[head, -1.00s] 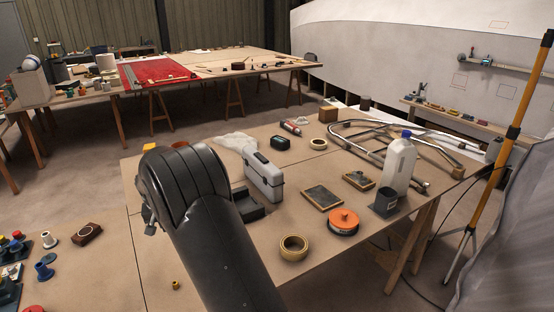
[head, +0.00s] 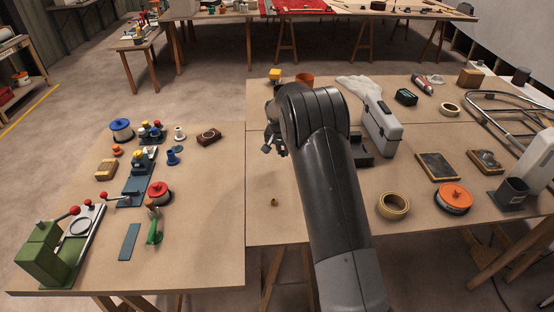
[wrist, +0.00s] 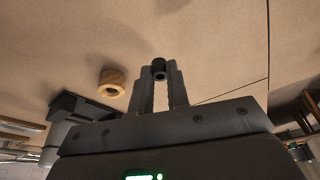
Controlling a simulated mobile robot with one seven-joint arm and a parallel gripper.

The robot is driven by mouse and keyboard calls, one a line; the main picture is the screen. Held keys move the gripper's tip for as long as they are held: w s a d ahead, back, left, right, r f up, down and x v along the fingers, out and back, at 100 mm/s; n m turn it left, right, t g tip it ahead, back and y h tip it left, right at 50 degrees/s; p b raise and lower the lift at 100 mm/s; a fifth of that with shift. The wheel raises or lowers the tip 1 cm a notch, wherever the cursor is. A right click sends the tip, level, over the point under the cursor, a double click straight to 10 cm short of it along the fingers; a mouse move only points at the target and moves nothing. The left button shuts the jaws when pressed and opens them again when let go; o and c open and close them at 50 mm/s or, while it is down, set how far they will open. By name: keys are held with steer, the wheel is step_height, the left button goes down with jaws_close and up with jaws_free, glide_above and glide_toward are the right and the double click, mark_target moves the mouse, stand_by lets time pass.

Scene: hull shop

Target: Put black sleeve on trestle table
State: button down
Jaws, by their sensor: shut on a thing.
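The black sleeve (wrist: 159,67) is a small dark hollow cylinder, gripped between the fingertips of my gripper (wrist: 160,78) in the wrist view. In the head view my gripper (head: 272,143) shows to the left of my dark arm, over the left part of the right-hand worktable; I cannot make out the sleeve there. The right-hand worktable (head: 262,225) has a brown top on trestle legs. The left-hand worktable (head: 205,255) adjoins it, with a similar top. I cannot tell which of them is the trestle table of the task.
The left worktable holds a green press (head: 45,255), reels and small parts; its right side is bare. The right worktable holds a grey case (head: 381,128), a tape roll (head: 393,205), an orange reel (head: 453,198) and a bent tube frame (head: 515,115). A tan ring (wrist: 112,84) shows in the wrist view.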

mark_target(275, 165)
steer(key=a+f, duration=0.1)
steer(key=w+a+f, duration=0.1)
steer(key=a, duration=0.1)
steer(key=shift+w, duration=0.15)
steer(key=shift+f, duration=2)
steer(key=shift+f, duration=0.1)
steer(key=c, duration=1.4)
jaws_free()
